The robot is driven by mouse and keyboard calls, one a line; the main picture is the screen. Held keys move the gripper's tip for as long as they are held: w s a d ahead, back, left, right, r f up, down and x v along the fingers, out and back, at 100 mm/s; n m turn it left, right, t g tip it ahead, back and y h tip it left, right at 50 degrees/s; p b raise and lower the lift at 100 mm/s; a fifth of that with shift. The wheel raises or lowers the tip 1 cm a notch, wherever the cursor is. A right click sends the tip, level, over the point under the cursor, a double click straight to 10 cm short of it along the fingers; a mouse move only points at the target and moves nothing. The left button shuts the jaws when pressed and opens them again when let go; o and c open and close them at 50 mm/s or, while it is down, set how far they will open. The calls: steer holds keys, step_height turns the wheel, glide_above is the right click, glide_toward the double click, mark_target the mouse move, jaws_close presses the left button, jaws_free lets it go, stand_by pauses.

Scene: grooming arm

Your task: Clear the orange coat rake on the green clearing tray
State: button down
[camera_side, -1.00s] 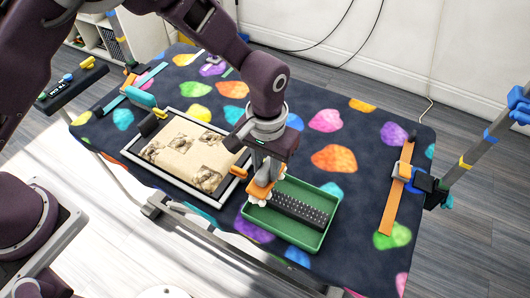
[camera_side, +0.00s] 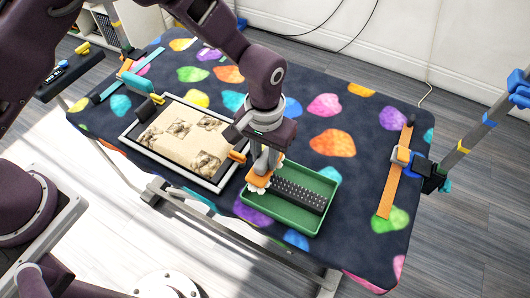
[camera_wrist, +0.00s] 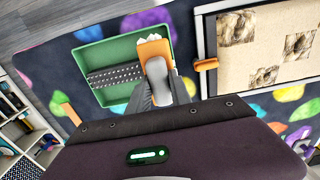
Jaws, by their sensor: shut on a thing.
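The orange coat rake (camera_side: 258,181), with pale tips along its edge, is gripped at the left end of the green clearing tray (camera_side: 292,222). In the wrist view the rake (camera_wrist: 153,50) overlaps one side of the tray (camera_wrist: 118,50). I cannot tell whether it touches the tray floor. My gripper (camera_side: 263,166) points down and is shut on the rake; its fingers (camera_wrist: 160,85) hide part of it in the wrist view. A black studded strip (camera_side: 297,193) lies in the tray beside the rake.
A framed board (camera_side: 185,140) with fur-like patches lies left of the tray, with a small orange tab (camera_side: 237,156) on its near side. An orange strap (camera_side: 391,189) with a buckle lies at the right. Patterned cloth between tray and strap is clear.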

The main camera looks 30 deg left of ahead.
steer(key=shift+f, duration=0.7)
steer(key=shift+d, duration=0.1)
steer(key=d, duration=0.6)
steer(key=shift+d, duration=0.4)
step_height(320, 180, up, 8)
